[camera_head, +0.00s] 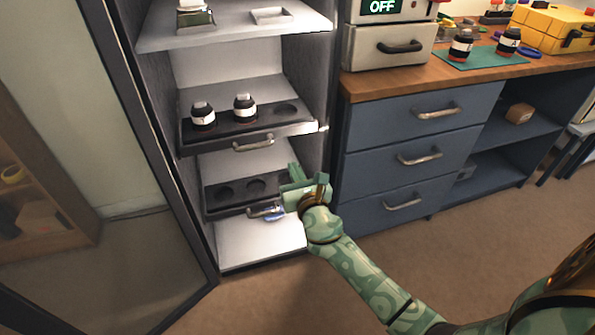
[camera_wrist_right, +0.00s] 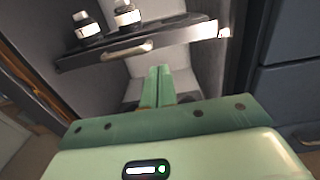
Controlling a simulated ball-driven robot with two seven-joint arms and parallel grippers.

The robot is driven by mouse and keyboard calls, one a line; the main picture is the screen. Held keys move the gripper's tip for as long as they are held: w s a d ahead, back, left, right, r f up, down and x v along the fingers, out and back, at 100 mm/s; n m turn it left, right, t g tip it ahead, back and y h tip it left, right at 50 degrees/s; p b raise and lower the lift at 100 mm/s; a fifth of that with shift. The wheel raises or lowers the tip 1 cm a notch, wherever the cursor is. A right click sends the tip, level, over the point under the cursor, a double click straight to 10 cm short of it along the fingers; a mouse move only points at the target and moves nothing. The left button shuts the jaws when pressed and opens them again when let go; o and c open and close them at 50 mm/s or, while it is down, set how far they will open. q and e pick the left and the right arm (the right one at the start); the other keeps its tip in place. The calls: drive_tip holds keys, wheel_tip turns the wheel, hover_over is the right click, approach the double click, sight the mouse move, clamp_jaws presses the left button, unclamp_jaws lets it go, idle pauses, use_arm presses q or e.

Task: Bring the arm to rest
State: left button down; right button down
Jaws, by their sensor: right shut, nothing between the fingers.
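My right gripper (camera_head: 294,172) is at the open front of the cabinet, before the lower pull-out tray. In the right wrist view its two green fingers (camera_wrist_right: 158,86) are together with nothing between them. The right arm reaches up from the lower right of the head view. My left gripper is not in view.
The upper tray (camera_head: 219,139) holds two dark lenses (camera_head: 203,116) and has one empty round recess. The lower tray (camera_head: 225,206) shows empty recesses. A glass door (camera_head: 120,210) stands open at left. Blue drawers (camera_head: 412,157) stand at right; the floor in front is clear.

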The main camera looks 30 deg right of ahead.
drive_tip(key=shift+s+a, duration=0.1)
drive_tip(key=shift+s, duration=0.3)
